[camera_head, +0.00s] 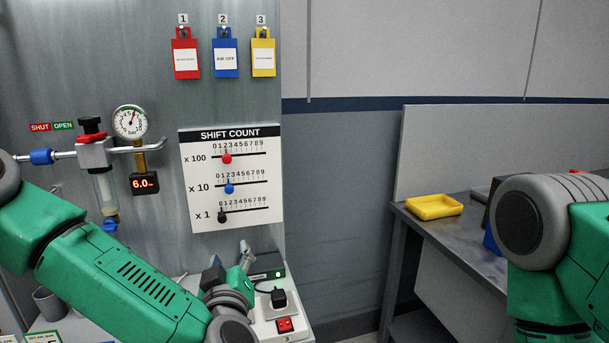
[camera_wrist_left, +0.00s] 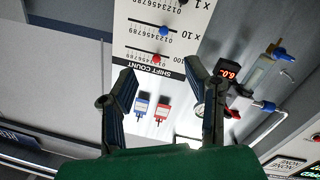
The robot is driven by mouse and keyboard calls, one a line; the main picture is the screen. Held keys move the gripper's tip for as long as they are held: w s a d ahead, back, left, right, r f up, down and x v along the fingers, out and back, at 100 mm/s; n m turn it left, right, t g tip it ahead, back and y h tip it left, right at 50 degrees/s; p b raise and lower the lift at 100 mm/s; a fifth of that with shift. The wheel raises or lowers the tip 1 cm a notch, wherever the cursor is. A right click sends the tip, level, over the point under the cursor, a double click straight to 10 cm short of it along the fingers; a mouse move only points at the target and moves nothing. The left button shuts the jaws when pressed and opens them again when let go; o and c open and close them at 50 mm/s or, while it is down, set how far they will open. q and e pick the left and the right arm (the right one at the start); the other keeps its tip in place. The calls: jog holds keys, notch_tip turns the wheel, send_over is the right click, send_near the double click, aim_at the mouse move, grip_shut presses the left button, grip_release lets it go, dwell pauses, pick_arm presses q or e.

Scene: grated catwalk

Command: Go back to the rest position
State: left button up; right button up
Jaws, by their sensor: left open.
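My left arm comes in from the left in the head view and bends at the bottom, in front of the panel. Its small gripper end (camera_head: 245,254) shows beyond the bend, partly hidden by my own arm. In the left wrist view my left gripper (camera_wrist_left: 162,70) has its two dark fingers spread wide, with nothing between them. That view is upside down and faces the wall panel. My right arm shows at the right edge of the head view; its gripper is out of the picture.
The SHIFT COUNT board (camera_head: 230,180) with sliders hangs on the panel. Left of it are a gauge (camera_head: 131,122) and valve. Red, blue and yellow tags (camera_head: 225,58) hang above. A black plug (camera_head: 279,297) and red switch (camera_head: 286,325) sit below. A yellow tray (camera_head: 434,207) stands on the right bench (camera_head: 462,245).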

pick_arm(q)
jog(key=s+d+f+m+g+h+b, duration=0.1)
jog(key=s+f+m+g+h, duration=0.35)
jog(key=f, duration=0.75)
jog(key=s+d+f+m+g+h+b, duration=0.1)
jog(key=s+f+m+g+b, duration=0.1)
jog(key=s+f, duration=0.7)
jog(key=s+a+f+g+y+b, duration=0.1)
jog(key=s+a+f+g, duration=0.4)
jog(key=s+a+f, duration=0.3)
jog(key=s+a+f+m+g+y+b, duration=0.1)
jog(key=s+a+f+g, duration=0.4)
jog(key=s, duration=0.8)
jog(key=a+f+b, duration=0.1)
jog(key=a+f, duration=0.2)
jog(key=shift+s+a+f, duration=0.15)
jog(key=shift+f, duration=0.1)
pick_arm(e)
notch_tip(320, 180, down, 6)
jog(key=shift+w, duration=0.3)
pick_arm(q)
jog(key=shift+y, duration=0.25)
pick_arm(e)
jog(key=shift+f, duration=0.1)
